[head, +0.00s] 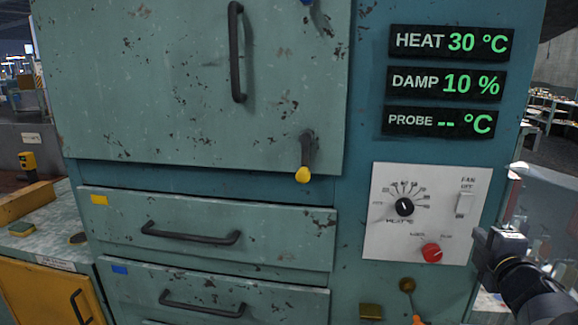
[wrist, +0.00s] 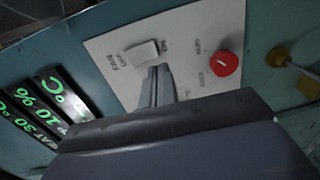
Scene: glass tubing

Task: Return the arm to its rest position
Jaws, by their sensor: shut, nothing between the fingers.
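My gripper (head: 483,240) is at the lower right of the head view, in front of the cabinet's right edge, below and right of the white control panel (head: 385,233). In the wrist view my gripper's fingers (wrist: 158,72) are shut with nothing between them. They point at the panel, and their tips appear just beside the white fan switch (wrist: 138,50). I cannot tell whether they touch it. The fan switch (head: 466,204) is also visible in the head view. The rest position itself is not marked in either view.
The panel also has a black heat knob (head: 404,207) and a red knob (head: 431,252). Displays above read HEAT 30 °C (head: 450,42), DAMP 10 % and PROBE --. A brass-and-orange lever (head: 409,290) sits below. The cabinet door (head: 180,80) and drawers (head: 200,240) are shut.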

